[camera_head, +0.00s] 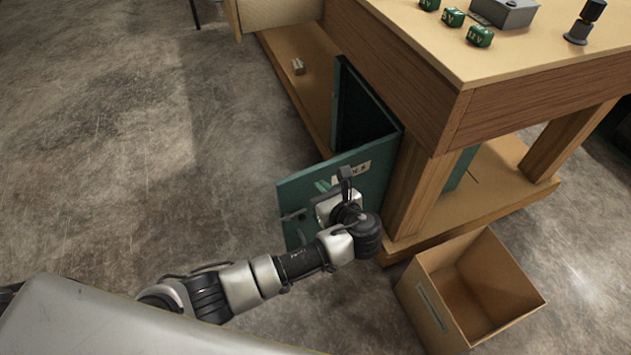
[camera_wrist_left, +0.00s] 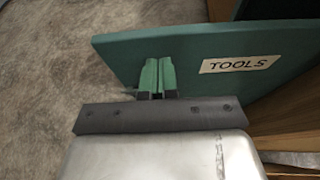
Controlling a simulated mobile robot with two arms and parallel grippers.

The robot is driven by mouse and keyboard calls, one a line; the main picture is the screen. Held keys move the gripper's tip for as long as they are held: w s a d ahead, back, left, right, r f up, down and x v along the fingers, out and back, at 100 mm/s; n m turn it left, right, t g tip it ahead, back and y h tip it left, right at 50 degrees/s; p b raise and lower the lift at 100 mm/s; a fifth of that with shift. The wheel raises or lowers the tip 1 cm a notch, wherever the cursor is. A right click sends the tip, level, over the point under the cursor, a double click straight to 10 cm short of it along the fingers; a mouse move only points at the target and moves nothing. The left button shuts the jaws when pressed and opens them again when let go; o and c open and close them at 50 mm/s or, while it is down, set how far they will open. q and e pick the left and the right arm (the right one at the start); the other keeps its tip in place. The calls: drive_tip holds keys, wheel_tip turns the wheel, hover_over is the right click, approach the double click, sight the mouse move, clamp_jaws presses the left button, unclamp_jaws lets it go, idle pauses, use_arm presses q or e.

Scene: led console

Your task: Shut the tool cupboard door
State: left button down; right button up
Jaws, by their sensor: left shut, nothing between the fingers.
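The green tool cupboard door (camera_head: 301,191) stands wide open, swung out from the dark green cupboard (camera_head: 361,110) under the workbench. A tan label reading TOOLS is on it in the left wrist view, where the door (camera_wrist_left: 120,53) fills the upper middle. A dark handle is at the door's left edge in the head view. My left gripper (camera_head: 324,186) is in front of the door's outer face, its green-tipped fingers (camera_wrist_left: 157,76) shut and empty. I cannot tell whether the fingertips touch the door. My right gripper is not in view.
The wooden workbench (camera_head: 440,35) holds several green blocks (camera_head: 480,36), a grey box and a black knob-like object. An open cardboard box (camera_head: 421,306) stands on the floor right of my left arm. A small object (camera_head: 298,66) lies on the lower shelf. The floor at left is clear.

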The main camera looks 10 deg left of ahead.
sight(310, 174)
use_arm(q)
drive_tip(key=shift+w+a, duration=1.1)
drive_tip(key=shift+w, duration=0.15)
drive_tip(key=shift+r, duration=0.1)
